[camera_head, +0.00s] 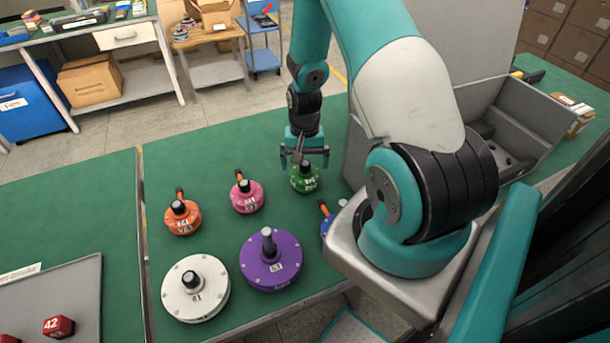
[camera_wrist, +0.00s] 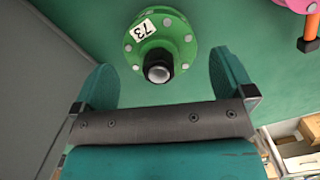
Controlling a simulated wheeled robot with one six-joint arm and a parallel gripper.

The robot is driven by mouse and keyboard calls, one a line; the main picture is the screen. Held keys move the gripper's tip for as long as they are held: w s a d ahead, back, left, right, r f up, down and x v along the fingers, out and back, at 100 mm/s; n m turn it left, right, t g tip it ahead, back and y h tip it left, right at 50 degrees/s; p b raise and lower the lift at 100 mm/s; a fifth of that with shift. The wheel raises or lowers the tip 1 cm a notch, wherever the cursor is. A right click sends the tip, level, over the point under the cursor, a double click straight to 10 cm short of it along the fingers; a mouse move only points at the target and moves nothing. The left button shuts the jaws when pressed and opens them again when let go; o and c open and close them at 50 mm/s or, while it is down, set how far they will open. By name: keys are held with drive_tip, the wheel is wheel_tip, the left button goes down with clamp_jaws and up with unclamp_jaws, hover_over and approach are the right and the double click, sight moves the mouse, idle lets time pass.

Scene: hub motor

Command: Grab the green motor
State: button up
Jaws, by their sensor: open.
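The green motor (camera_head: 304,181) stands on the green table top in the head view, at the far side of the group of motors. In the wrist view the green motor (camera_wrist: 160,42) shows its round flange, a white label reading 73 and a black shaft with a pale end pointing towards the gripper. My gripper (camera_head: 304,158) is above the green motor in the head view and partly covers it. In the wrist view my gripper (camera_wrist: 165,88) has its two teal fingers spread apart. The shaft end lies between them in the picture, and nothing is held.
A pink motor (camera_head: 247,197), an orange motor (camera_head: 182,219), a purple motor (camera_head: 271,263), a white motor (camera_head: 196,291) and a partly hidden blue motor (camera_head: 327,228) stand nearby. A grey bin (camera_head: 505,125) is at the right. Bare table lies left of the green motor.

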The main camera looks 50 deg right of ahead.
sight(305, 174)
drive_tip(key=shift+s+f+p, duration=0.15)
drive_tip(key=shift+f+p, duration=0.15)
drive_tip(key=shift+f, duration=1.45)
drive_tip(key=c, duration=1.1)
drive_tip(key=shift+r, duration=0.15)
drive_tip(key=shift+c, duration=0.2)
